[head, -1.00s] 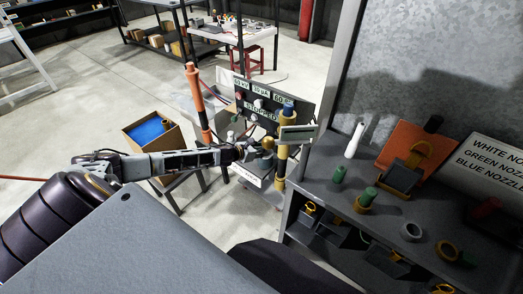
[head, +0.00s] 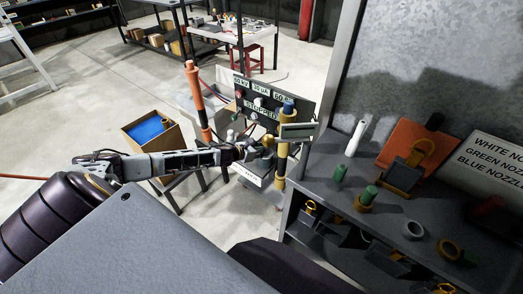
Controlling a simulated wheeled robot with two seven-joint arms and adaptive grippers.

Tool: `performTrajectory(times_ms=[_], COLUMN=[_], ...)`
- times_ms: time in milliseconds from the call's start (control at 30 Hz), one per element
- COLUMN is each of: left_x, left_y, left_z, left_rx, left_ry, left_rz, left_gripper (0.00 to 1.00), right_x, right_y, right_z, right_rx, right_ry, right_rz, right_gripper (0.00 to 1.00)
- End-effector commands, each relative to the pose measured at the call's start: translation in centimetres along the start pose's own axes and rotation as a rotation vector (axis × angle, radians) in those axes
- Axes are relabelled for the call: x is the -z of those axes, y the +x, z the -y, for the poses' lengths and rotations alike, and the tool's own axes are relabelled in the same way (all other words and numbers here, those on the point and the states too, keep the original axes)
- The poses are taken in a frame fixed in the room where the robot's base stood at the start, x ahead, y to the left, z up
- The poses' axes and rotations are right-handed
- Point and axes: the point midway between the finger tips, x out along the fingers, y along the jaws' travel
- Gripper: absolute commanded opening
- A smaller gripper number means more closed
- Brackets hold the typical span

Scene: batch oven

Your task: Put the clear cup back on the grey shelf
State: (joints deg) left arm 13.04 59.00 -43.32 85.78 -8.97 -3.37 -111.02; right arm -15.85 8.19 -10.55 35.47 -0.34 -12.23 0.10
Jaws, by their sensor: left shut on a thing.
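My left gripper (head: 242,152) reaches in from the left to the area in front of the dark control panel. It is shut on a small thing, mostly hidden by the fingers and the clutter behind. I cannot tell whether this is the clear cup, and no clear cup stands out elsewhere. The grey shelf (head: 327,202) is at the right, apart from my left gripper. My right gripper is not in view.
A dark panel reading STOPPED (head: 300,107) stands behind my gripper, with an orange post (head: 198,100) to its left. A cardboard box (head: 165,141) with a blue inside is further left. The shelf holds a white bottle (head: 355,139), green nozzles and a clipboard-like orange board (head: 407,141).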

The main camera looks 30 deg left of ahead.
Motion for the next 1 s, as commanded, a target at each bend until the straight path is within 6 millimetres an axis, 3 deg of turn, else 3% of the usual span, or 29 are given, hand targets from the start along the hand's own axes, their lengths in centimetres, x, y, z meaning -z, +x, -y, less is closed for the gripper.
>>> performTrajectory(times_ms=[100, 133, 300, 1000], left_x=[0.12, 0.09, 0.07, 0.21], left_y=[0.07, 0.05, 0.04, -0.89], left_z=[0.00, 0.00, 0.00, -0.08], left_rx=[0.000, 0.000, 0.000, -0.001], left_ry=[0.000, 0.000, 0.000, -0.001], left_rz=[0.000, 0.000, 0.000, -0.001], left_gripper=[0.00, 0.30, 0.51, 0.51], right_x=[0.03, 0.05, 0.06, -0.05], right_y=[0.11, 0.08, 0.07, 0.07], right_z=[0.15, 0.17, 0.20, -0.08], right_rx=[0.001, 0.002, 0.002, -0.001], right_ry=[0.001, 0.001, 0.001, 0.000], right_rz=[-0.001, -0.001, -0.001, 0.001], right_gripper=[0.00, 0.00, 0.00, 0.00])
